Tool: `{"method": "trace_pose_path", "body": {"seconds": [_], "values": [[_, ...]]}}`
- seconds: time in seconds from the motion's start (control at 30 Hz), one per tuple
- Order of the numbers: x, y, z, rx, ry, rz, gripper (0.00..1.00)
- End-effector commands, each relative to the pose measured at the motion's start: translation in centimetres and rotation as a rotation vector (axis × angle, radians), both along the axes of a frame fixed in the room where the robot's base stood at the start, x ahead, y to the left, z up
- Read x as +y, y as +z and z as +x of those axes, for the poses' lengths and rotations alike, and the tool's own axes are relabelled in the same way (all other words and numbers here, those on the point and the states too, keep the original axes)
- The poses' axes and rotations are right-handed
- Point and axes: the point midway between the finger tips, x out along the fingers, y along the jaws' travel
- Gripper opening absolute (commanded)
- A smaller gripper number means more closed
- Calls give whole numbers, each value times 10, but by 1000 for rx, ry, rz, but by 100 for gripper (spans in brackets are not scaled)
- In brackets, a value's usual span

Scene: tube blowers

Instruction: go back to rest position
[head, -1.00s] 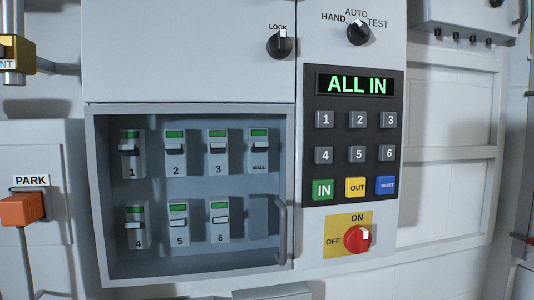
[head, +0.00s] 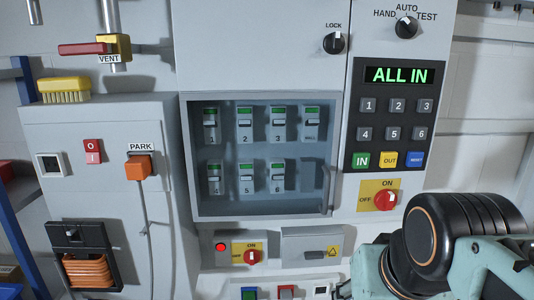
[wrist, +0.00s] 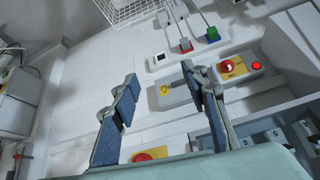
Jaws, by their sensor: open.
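My gripper (wrist: 159,75) shows in the wrist view with its two fingers spread apart. Nothing is between them, and it appears clear of the panel. The wrist view looks at the lower panel from a turned angle. In the head view, the dark joint (head: 440,240) and pale teal links of my arm fill the lower right corner. The gripper itself is not visible there. The display (head: 398,75) on the keypad panel reads "ALL IN". The breaker cabinet (head: 186,160) has a handle on its right, and its breakers show green marks.
A red ON/OFF knob (head: 386,200) sits just above my arm. Below the cabinet are a lit red lamp (head: 221,247), a smaller red knob (head: 251,257) and a grey box (head: 300,240). An orange PARK plug (head: 138,168) is at the left. A wire basket (wrist: 130,8) shows in the wrist view.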

Motion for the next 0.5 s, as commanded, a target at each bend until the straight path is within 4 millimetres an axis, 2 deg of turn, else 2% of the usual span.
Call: {"method": "trace_pose_path", "body": {"seconds": [0.03, 0.07, 0.1, 0.5], "values": [[18, -8, -12, 31, 75, -29, 41], [27, -16, -20, 49, 120, -48, 41], [23, 5, -15, 37, 103, -41, 41], [21, 97, -14, 37, 94, -37, 41]]}}
